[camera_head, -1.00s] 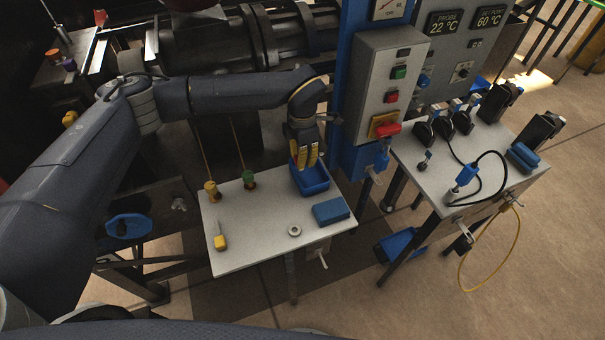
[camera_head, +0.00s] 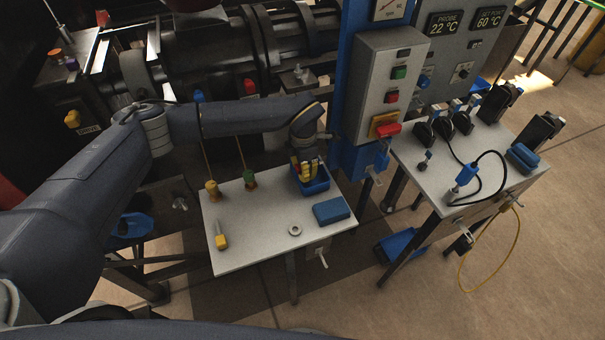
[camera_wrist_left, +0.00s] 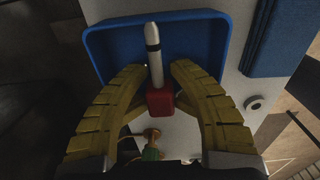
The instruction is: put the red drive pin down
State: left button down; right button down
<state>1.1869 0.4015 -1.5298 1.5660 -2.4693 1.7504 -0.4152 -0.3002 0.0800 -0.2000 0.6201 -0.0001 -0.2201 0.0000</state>
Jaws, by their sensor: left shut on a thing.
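The red drive pin (camera_wrist_left: 160,101) has a red block-shaped head and a pale metal shaft with a dark band. In the left wrist view its head sits between the yellow fingers of my left gripper (camera_wrist_left: 160,85), which is shut on it. The shaft points away over the inside of the blue tray (camera_wrist_left: 92,45). In the head view my left gripper (camera_head: 306,171) reaches down into the same blue tray (camera_head: 316,190), and its fingers mostly hide the pin. I cannot tell whether the pin touches the tray floor. My right gripper is not in view.
A blue block (camera_head: 331,211) lies just in front of the tray.

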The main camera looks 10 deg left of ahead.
pick_arm(q)
jog(key=c, duration=1.6)
grip_release()
jog(key=shift+s+a+f, duration=0.15)
jog(key=shift+s+f, duration=0.15)
jog(key=shift+f, duration=0.45)
jog(key=o, duration=0.3)
jog(key=shift+w+f, duration=0.1)
jog(key=shift+w, duration=0.1)
jog(key=shift+o, duration=0.2)
jog(key=shift+r, duration=0.3)
